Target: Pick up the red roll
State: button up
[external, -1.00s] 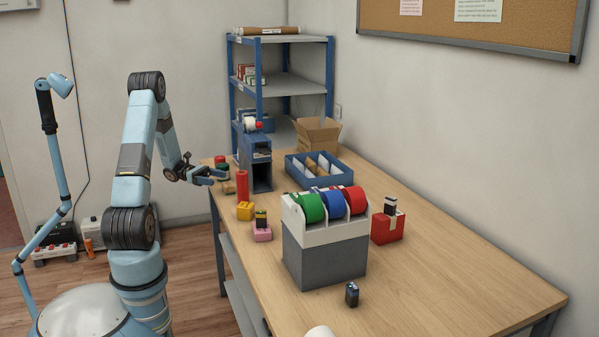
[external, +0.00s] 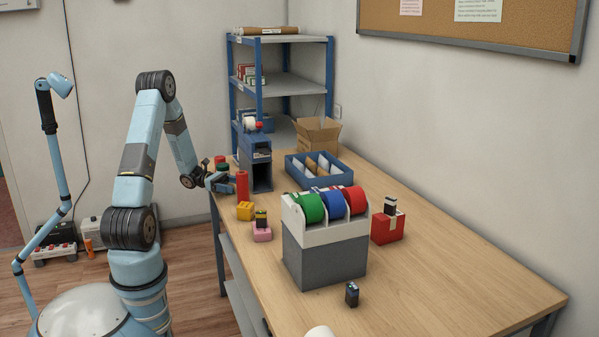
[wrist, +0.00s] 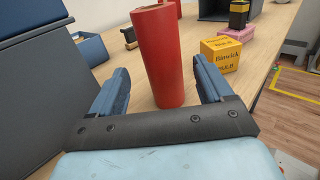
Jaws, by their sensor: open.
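The red roll (external: 242,186) is a tall plain cylinder standing upright near the table's left edge. In the wrist view the red roll (wrist: 163,55) rises between the two blue fingers, with a visible gap on each side. Its hollow top is partly cut off by the frame's upper edge. My gripper (external: 226,182) is low beside the roll, on its left in the external view. In the wrist view my gripper (wrist: 160,78) is open and empty. I cannot tell how deep the roll sits between the fingers.
A dark blue stand (external: 261,178) is close behind the roll. A yellow box (external: 245,211) and a pink block (external: 262,234) stand in front. A grey tape dispenser (external: 325,259) with coloured tape rolls is mid-table.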

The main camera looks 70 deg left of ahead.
aim_at(243, 186)
jog(key=shift+x, duration=2.35)
jog(key=shift+s+d, duration=0.1)
jog(key=c, duration=1.1)
jog(key=shift+r, duration=0.1)
jog(key=shift+c, duration=0.2)
